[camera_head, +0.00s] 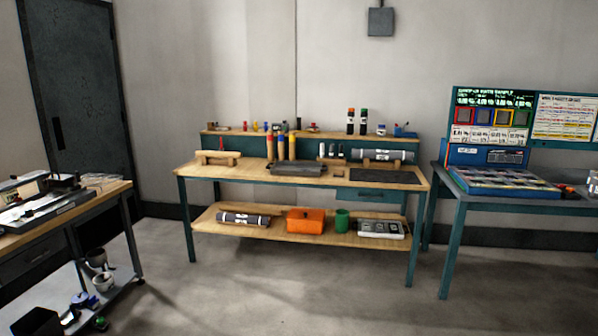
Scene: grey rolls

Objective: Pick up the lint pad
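I cannot make out for certain which item is the lint pad; the small things in view are too far off to tell. The wooden workbench (225,176) at the middle holds a grey tray (297,169), a dark flat mat (387,177), a wooden stand (217,158) and upright orange tubes (281,147). A grey roll (383,155) lies at its back right. Neither of my grippers is in view.
The bench's lower shelf holds a dark roll (243,219), an orange box (305,220), a green cup (342,220) and a grey flat item (381,229). A cluttered table (35,232) stands left, and a blue table (520,206) right. The floor in front is clear.

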